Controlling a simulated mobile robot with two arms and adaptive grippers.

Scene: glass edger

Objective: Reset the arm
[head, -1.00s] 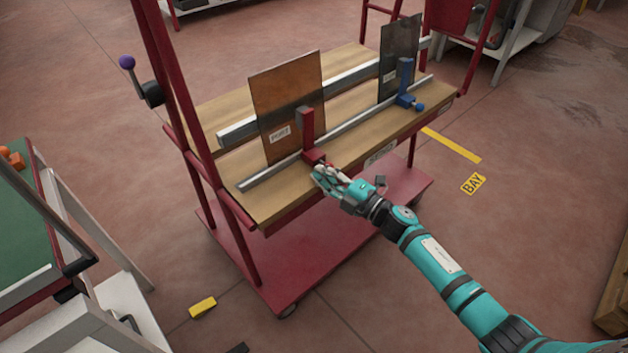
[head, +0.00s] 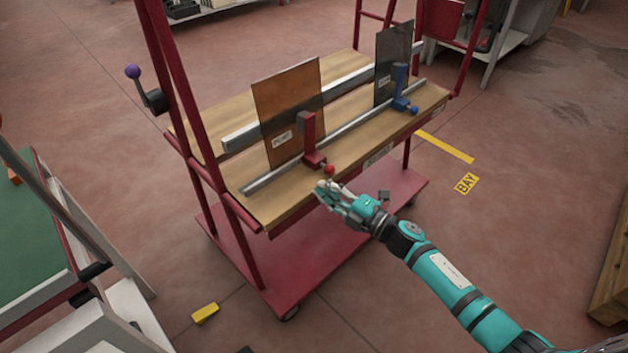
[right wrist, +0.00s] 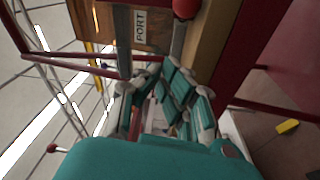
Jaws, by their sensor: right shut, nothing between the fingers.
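My right gripper (head: 324,190) is shut and empty, just in front of the cart's wooden shelf edge. It is close to the red clamp (head: 311,145) with a red knob (head: 329,169), apart from it in the head view. The red knob also shows at the top of the right wrist view (right wrist: 186,8), beyond my fingers (right wrist: 168,100). The clamp stands on a metal rail in front of an upright brown panel (head: 290,100) labelled PORT. My left gripper is not in view.
The red cart (head: 290,262) has a wooden shelf (head: 270,205), a dark panel (head: 394,55) and a blue clamp (head: 401,85). A green-topped table (head: 30,235) stands at left. Floor right of the cart is clear around the BAY mark (head: 467,183).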

